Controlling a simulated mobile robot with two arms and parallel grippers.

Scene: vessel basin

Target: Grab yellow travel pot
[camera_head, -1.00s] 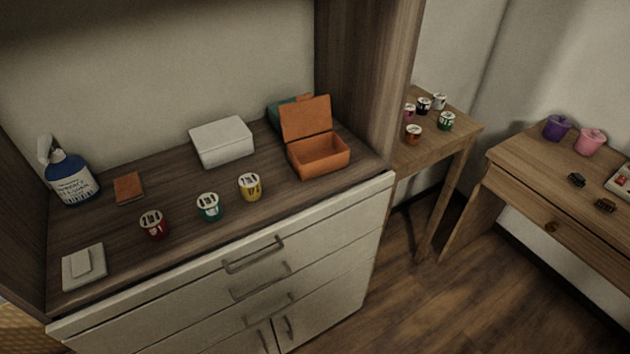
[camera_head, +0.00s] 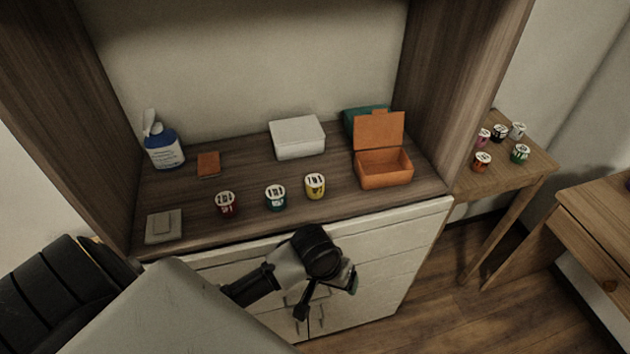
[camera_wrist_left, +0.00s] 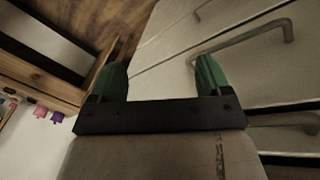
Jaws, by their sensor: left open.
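The yellow travel pot (camera_head: 315,186) stands upright on the wooden cabinet top in the head view. It has a pale lid with dark marks and is the rightmost of three small pots in a row. My left gripper (camera_head: 328,293) is in front of the cabinet drawers, below the top's front edge and apart from the pot. In the left wrist view its two green fingers (camera_wrist_left: 162,75) are spread with nothing between them. The yellow pot does not show in that view. My right gripper is not in view.
A teal pot (camera_head: 276,197) and a red pot (camera_head: 225,204) stand left of the yellow one. An open orange box (camera_head: 385,170) is to its right, a white box (camera_head: 297,138) behind. Drawer handles (camera_wrist_left: 262,36) protrude near the gripper. Cabinet side walls bound the top.

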